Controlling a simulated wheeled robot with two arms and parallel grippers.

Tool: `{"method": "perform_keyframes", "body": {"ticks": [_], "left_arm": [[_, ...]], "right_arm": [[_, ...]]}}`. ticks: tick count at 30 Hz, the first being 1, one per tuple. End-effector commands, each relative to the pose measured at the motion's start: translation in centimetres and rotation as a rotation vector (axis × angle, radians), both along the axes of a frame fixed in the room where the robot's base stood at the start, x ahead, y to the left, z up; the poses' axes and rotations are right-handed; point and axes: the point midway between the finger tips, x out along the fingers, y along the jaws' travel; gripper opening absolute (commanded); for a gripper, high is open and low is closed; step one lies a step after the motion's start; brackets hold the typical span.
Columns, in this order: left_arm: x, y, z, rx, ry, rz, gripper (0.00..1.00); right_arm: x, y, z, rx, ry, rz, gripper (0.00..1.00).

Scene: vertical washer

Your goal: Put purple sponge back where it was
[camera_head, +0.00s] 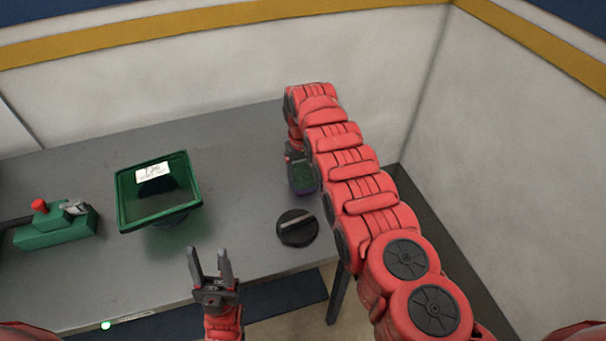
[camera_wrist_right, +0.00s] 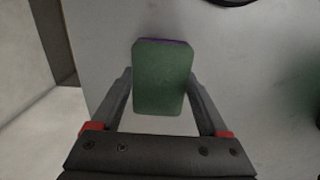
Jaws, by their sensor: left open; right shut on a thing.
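The purple sponge (camera_wrist_right: 162,78) shows in the right wrist view with a green face toward the camera and a thin purple edge at its far side. My right gripper (camera_wrist_right: 161,90) is shut on it, one finger at each side. In the head view the sponge (camera_head: 306,191) is mostly hidden by my right arm, with a little purple at its lower edge. My right gripper (camera_head: 300,175) is over the right part of the grey table; whether the sponge touches the table I cannot tell. My left gripper (camera_head: 210,262) is open and empty at the table's front edge.
A green square-rimmed container (camera_head: 128,210) stands mid-table. A black round knob (camera_head: 297,228) with a light bar lies near the front right edge. A green box with a red button (camera_head: 58,230) is at the left. The grey table (camera_head: 240,150) is clear toward the back.

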Motion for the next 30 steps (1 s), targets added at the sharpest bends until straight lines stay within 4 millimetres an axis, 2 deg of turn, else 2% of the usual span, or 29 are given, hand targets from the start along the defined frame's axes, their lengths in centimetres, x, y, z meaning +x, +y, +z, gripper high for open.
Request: {"method": "perform_keyframes", "body": {"ticks": [8,9,12,22,26,30], "left_arm": [[0.0,0.0,-0.5,0.000,0.000,0.000,0.50],[0.0,0.0,-0.4,0.000,0.000,0.000,0.50],[0.0,0.0,-0.3,0.000,0.000,0.000,0.50],[0.0,0.0,0.0,0.000,0.000,0.000,0.50],[0.0,0.0,0.4,0.000,0.000,0.000,0.50],[0.0,0.0,1.1,0.000,0.000,0.000,0.50]], "right_arm": [[0.0,0.0,-0.4,0.000,0.000,0.000,0.00],[0.0,0.0,-0.3,0.000,0.000,0.000,0.81],[0.0,0.0,-0.3,0.000,0.000,0.000,0.99],[0.0,0.0,0.1,0.000,0.000,0.000,1.00],[0.1,0.1,0.9,0.001,-0.002,0.000,1.00],[0.1,0.1,3.0,0.000,-0.002,0.000,1.00]]}}
